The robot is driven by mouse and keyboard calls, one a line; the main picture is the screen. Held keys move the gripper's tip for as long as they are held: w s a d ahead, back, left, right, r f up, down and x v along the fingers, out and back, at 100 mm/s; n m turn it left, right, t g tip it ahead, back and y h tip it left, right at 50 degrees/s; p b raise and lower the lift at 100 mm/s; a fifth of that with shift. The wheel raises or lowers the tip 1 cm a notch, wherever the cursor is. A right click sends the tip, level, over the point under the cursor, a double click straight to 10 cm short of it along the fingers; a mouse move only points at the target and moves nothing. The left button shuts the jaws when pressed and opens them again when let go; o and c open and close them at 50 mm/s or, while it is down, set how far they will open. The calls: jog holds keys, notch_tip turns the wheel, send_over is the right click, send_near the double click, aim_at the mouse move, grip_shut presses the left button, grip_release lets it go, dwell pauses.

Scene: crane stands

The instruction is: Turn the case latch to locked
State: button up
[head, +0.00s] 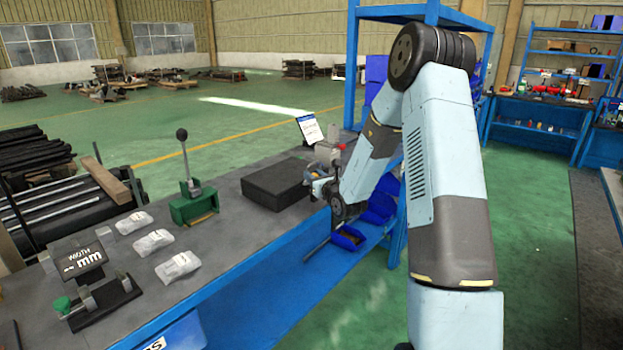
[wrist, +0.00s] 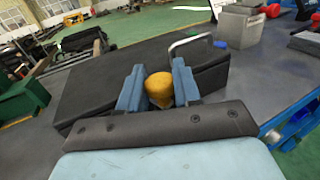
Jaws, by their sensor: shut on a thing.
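The black case (head: 274,184) lies flat on the grey bench, and it fills the middle of the wrist view (wrist: 95,88). A yellow rounded knob (wrist: 160,88), which looks like the case latch, shows at the case's near side. My gripper (wrist: 158,90) is shut on this knob, with one blue finger on each side.
A bent metal handle (wrist: 190,42) stands at the case's right end. A grey block (wrist: 240,24) stands beyond it. A green lever stand (head: 193,205) is left of the case. Several clear bags and a black fixture (head: 103,303) lie on the near bench.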

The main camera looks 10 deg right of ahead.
jog(key=shift+w+d+r, duration=0.1)
jog(key=shift+w+r, duration=0.05)
jog(key=shift+r, duration=0.3)
jog(key=o, duration=0.7)
jog(key=shift+o, duration=1.7)
jog(key=shift+s+f, duration=0.1)
jog(key=shift+s, duration=0.1)
jog(key=v, duration=1.3)
jog(key=shift+s+f, duration=0.35)
jog(key=shift+f, duration=0.05)
